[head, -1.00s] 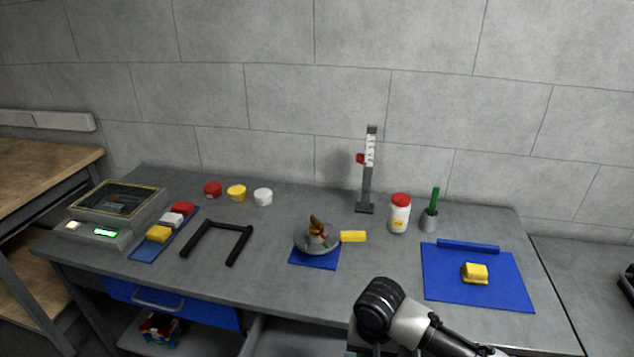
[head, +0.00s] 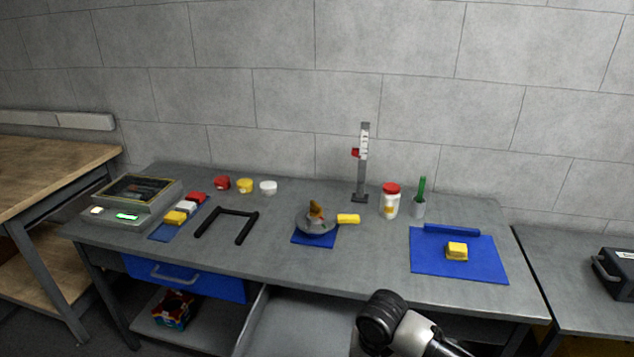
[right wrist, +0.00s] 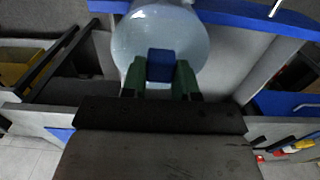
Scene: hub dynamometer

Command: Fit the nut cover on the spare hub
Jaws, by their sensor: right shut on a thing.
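In the right wrist view, the green fingers of my right gripper (right wrist: 160,82) are shut on a small blue block (right wrist: 160,65). Against it is a large pale, bluish, rounded piece (right wrist: 165,33), perhaps the nut cover with the block as its knob; I cannot tell if they are joined. In the head view a grey round part (head: 312,224), perhaps the spare hub, sits on a small blue mat (head: 313,240), with an orange-brown piece on top and a yellow block (head: 348,218) beside it. My right gripper is outside the head view; only my right arm shows. My left gripper is not in view.
The grey bench (head: 270,252) also holds a black U-shaped frame (head: 227,213), a tall gauge stand (head: 362,165), a red-lidded jar (head: 390,202), a green-handled tool in a cup (head: 419,205) and a blue mat (head: 485,263) with a yellow block.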

